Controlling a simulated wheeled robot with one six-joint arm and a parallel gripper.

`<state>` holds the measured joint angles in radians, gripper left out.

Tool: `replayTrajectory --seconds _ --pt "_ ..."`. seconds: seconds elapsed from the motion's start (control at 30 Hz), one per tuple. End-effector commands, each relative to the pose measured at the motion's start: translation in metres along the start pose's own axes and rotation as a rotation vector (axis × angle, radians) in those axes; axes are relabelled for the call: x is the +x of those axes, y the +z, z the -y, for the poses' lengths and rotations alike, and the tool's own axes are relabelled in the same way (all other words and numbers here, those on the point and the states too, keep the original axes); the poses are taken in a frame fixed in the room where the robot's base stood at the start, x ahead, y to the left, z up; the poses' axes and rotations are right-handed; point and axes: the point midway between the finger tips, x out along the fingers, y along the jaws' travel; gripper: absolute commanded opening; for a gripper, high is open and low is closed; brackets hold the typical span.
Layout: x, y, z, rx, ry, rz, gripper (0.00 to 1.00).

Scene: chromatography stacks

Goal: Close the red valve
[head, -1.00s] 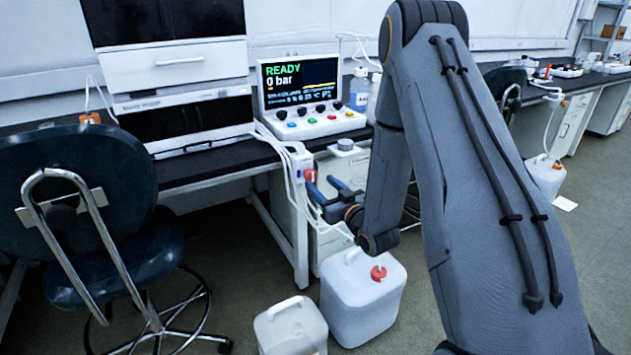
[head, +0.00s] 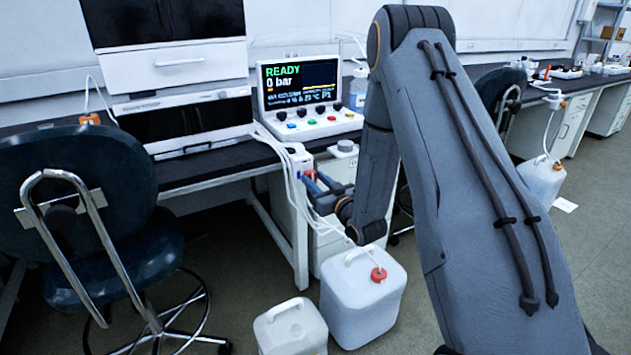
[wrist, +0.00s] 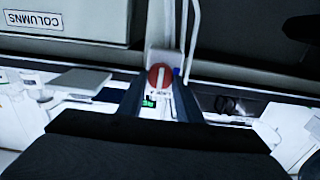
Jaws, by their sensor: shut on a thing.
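The red valve (head: 309,175) is a round red knob on a white housing (head: 297,158) at the front edge of the bench. In the wrist view its red face (wrist: 153,77) carries a pale bar standing nearly upright. My gripper (head: 313,184) is at the valve, with its two dark fingers on either side of the knob. In the wrist view my gripper (wrist: 160,88) is shut on the red valve. The fingers and my wrist hide part of the valve in the head view.
A control unit (head: 310,128) reading READY and 0 bar stands on the bench. Two white canisters (head: 362,300) stand on the floor below. A dark chair (head: 80,220) is at the left. White tubes (head: 290,185) hang by the valve.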

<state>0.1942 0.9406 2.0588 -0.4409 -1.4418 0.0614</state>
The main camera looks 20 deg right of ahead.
Motion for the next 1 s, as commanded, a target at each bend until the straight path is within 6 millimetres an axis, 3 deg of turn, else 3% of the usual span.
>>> replayTrajectory --seconds 0.37,1.0 --pt "-0.0001 -0.0013 -0.0006 0.111 0.000 -0.001 0.10" --pt "-0.0004 -0.0006 -0.0028 0.688 0.000 -0.001 0.10"
